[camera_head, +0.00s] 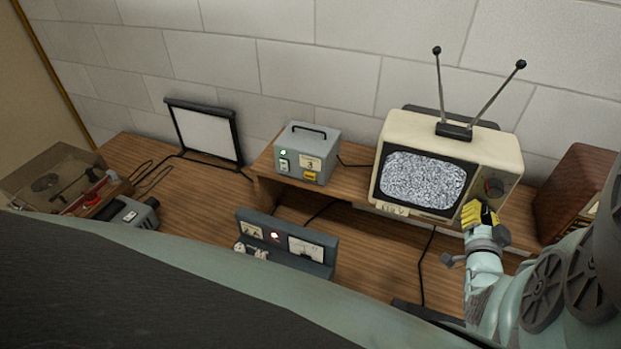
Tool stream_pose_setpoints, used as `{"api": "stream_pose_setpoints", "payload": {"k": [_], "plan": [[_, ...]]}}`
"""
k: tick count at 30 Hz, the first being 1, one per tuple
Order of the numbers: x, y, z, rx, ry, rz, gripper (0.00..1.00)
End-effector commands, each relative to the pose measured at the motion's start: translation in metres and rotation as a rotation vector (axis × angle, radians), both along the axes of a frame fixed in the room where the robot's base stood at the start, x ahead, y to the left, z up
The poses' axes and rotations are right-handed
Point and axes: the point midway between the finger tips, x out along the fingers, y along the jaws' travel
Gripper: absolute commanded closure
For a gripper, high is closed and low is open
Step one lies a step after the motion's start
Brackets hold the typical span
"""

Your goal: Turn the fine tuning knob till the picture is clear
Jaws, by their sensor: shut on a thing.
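A small cream television (450,150) with two rod antennas stands on a raised wooden shelf at the right. Its screen (421,181) is filled with grey static and no picture can be made out. A round dark knob (494,187) shows on the panel right of the screen. My gripper (479,212), with yellow fingers, is at the lower part of that panel, just below the visible knob. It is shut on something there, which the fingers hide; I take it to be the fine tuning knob.
A grey box with a handle (307,152) stands left of the television. A metered panel (286,245) is on the bench in front. A white framed screen (205,133), an open tool box (62,184) and a brown cabinet (572,190) flank them. Cables cross the bench.

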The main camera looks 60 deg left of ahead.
Motion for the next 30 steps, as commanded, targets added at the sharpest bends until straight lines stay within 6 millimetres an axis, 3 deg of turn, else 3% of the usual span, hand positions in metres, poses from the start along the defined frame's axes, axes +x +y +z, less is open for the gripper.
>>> {"api": "stream_pose_setpoints", "payload": {"k": [6,7,16,30], "plan": [[0.0002,-0.0006,-0.0014,-0.003,0.003,-0.002,1.00],[0.0002,-0.0006,-0.0014,-0.003,0.003,-0.002,0.71],[0.0001,-0.0006,-0.0010,-0.003,0.001,-0.002,0.41],[-0.0060,-0.0053,-0.0026,-0.004,0.003,-0.002,0.41]]}}
